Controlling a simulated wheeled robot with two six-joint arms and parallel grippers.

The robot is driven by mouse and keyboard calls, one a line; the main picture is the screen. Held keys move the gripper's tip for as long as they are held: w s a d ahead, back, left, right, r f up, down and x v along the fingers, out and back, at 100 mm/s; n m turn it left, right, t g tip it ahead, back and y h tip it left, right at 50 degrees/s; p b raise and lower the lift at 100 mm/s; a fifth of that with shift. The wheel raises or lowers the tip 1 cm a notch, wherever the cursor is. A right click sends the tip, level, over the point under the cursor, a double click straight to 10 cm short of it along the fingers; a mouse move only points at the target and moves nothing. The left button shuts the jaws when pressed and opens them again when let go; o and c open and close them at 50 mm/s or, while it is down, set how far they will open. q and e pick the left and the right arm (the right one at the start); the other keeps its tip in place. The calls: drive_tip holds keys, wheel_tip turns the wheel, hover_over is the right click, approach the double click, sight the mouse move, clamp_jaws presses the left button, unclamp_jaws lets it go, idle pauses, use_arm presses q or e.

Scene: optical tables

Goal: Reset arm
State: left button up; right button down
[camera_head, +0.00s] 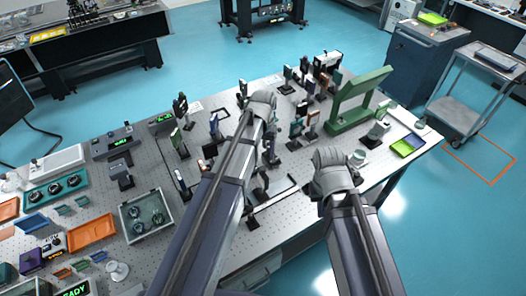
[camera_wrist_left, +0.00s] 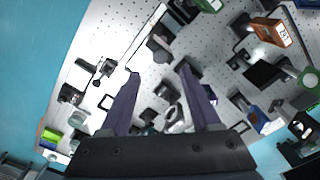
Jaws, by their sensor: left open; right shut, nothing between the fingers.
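My left arm reaches from the bottom over the perforated optical table (camera_head: 215,105), its grey wrist end (camera_head: 262,105) above the middle of the table. In the left wrist view, my left gripper (camera_wrist_left: 158,76) has two dark fingers spread apart with nothing held between them. Small optical parts (camera_wrist_left: 168,92) show below and between the fingers. My right arm's grey wrist end (camera_head: 333,172) is over the table's front right edge. Its fingers are hidden from the head camera, and no held object shows there.
A green bracket (camera_head: 358,100) stands at the table's right, near a green-and-blue tray (camera_head: 408,145). Mounted optics crowd around my left arm. Trays, including an orange tray (camera_head: 92,231), fill the left side. A grey trolley (camera_head: 463,112) stands on the floor at right.

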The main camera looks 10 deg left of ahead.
use_arm(q)
drive_tip(key=s+d+f+m+b, duration=0.2)
drive_tip(key=s+d+f+b, duration=0.3)
drive_tip(key=s+f+b, duration=0.2)
drive_tip(key=s+d+f+m+y+b, duration=0.1)
drive_tip(key=s+d+f+b, duration=0.4)
drive_tip(key=s, duration=0.6)
wheel_tip(320, 180, down, 2)
drive_tip(key=b, duration=0.2)
drive_tip(key=shift+d+f+m+b, duration=0.15)
drive_tip(key=shift+f+m+b, duration=0.15)
drive_tip(key=shift+m, duration=0.1)
drive_tip(key=w+a+r+n+p, duration=0.1)
drive_tip(key=w+a+r+p, duration=0.2)
drive_tip(key=w+r+p, duration=0.2)
drive_tip(key=w+a+r+n+p, duration=0.1)
drive_tip(key=w+a+r+p, duration=0.3)
drive_tip(key=w, duration=0.3)
drive_tip(key=w+a+r+n+h+p, duration=0.1)
drive_tip(key=w+a+r+p, duration=0.2)
drive_tip(key=w+r+p, duration=0.2)
drive_tip(key=shift+w+a+r+n+p, duration=0.2)
drive_tip(key=shift+w+r+n+p, duration=0.15)
drive_tip(key=shift+w+n, duration=0.1)
drive_tip(key=shift+f, duration=0.15)
